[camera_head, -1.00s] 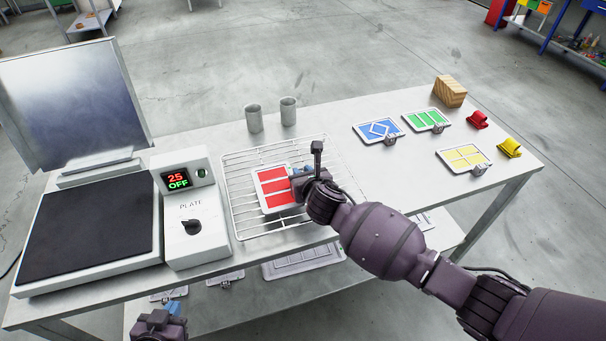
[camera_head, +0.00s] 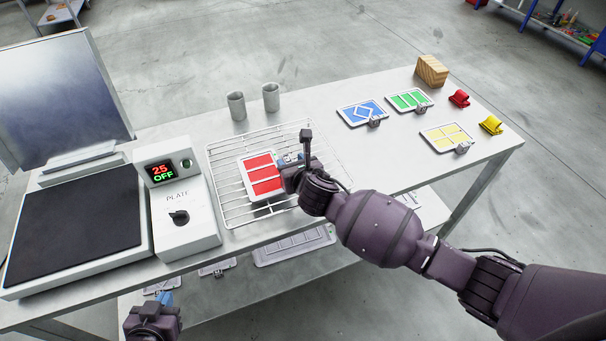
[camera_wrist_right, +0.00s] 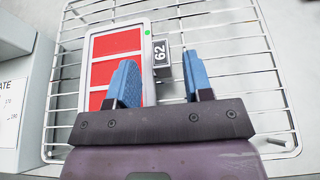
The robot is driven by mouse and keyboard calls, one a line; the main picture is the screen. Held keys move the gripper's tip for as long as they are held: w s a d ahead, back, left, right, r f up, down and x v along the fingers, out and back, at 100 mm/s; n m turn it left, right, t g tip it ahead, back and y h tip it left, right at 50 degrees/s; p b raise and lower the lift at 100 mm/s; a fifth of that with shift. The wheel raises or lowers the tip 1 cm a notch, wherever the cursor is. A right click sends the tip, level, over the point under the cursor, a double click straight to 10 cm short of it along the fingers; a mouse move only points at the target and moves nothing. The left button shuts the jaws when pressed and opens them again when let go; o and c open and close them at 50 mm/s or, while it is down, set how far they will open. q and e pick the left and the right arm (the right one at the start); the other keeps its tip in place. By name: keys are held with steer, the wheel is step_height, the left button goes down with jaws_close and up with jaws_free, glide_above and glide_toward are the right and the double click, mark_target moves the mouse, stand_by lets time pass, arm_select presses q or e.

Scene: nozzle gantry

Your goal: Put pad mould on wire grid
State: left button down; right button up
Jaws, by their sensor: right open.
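A white-framed mould with red panels (camera_head: 263,175) lies on the wire grid (camera_head: 228,205), towards its middle. In the right wrist view the red mould (camera_wrist_right: 116,43) has a dark tab marked 62 (camera_wrist_right: 160,53) on its right side. My right gripper (camera_head: 286,167) is at that side of the mould. In the right wrist view its blue fingers (camera_wrist_right: 162,75) are apart, with the tab between and just beyond them, and nothing is clamped. My left gripper (camera_head: 162,300) is low at the bottom left, in front of the bench; its opening is unclear.
A hot plate (camera_head: 75,220) with a control box (camera_head: 187,225) reading 25 OFF stands left of the grid. Two grey cups (camera_head: 254,103) stand behind it. Blue (camera_head: 362,113), green (camera_head: 408,99) and yellow (camera_head: 446,137) moulds, clips and a wooden block (camera_head: 432,71) are at right.

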steer(key=v, duration=0.9)
steer(key=shift+r, duration=0.1)
steer(key=s+d+f+n+h, duration=0.2)
steer(key=s+d+f+n, duration=0.4)
steer(key=s+d+n, duration=0.4)
steer(key=s+d+f+n+g+h, duration=0.1)
steer(key=s+d+f+n, duration=0.6)
steer(key=n, duration=1.6)
steer(key=s+d+h, duration=0.1)
steer(key=s+d, duration=0.3)
steer(key=d, duration=0.2)
steer(key=shift+s+d+g, duration=0.15)
steer(key=shift+d+g, duration=0.15)
